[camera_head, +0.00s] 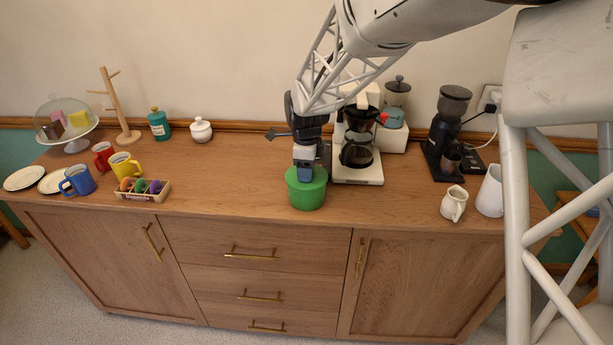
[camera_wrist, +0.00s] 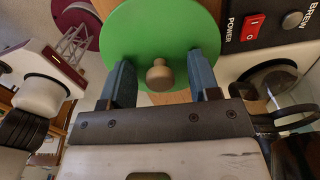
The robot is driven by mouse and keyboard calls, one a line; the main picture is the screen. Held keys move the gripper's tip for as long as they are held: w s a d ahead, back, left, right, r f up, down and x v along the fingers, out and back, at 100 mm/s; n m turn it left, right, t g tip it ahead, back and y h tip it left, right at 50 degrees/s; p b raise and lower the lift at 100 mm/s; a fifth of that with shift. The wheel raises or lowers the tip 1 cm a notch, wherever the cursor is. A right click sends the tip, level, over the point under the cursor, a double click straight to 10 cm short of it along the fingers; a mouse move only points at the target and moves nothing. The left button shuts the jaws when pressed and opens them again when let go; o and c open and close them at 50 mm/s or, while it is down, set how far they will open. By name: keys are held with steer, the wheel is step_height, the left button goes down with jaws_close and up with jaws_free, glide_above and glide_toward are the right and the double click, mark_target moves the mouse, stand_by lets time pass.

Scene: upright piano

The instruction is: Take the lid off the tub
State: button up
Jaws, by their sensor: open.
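The green tub (camera_head: 306,193) stands on the wooden sideboard, in front of the coffee maker. Its round green lid (camera_wrist: 150,30) with a small wooden knob (camera_wrist: 159,75) fills the upper middle of the wrist view. The lid is on the tub; my gripper hides much of it in the head view. My gripper (camera_head: 304,176) is directly over the tub, pointing down. In the wrist view its two blue fingers (camera_wrist: 164,78) are apart, one on each side of the knob, with a gap to it on both sides. Whether they are at knob height I cannot tell.
The white coffee maker (camera_head: 358,150) with its glass jug is close behind and right of the tub. A coffee grinder (camera_head: 449,125) and white jugs (camera_head: 454,203) stand further right. Mugs (camera_head: 78,181) and a small crate (camera_head: 147,194) are at left. The sideboard left of the tub is clear.

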steer(key=shift+c, duration=0.3)
steer(key=c, duration=0.9)
steer(key=shift+c, duration=0.2)
steer(key=shift+r, duration=0.1)
steer(key=shift+r, duration=0.75)
step_height(320, 180, up, 2)
steer(key=shift+r, duration=0.1)
steer(key=s+d, duration=0.2)
steer(key=s, duration=0.5)
steer(key=s+d+r, duration=0.1)
steer(key=s+d, duration=0.2)
steer(key=s, duration=0.5)
steer(key=shift+d, duration=0.2)
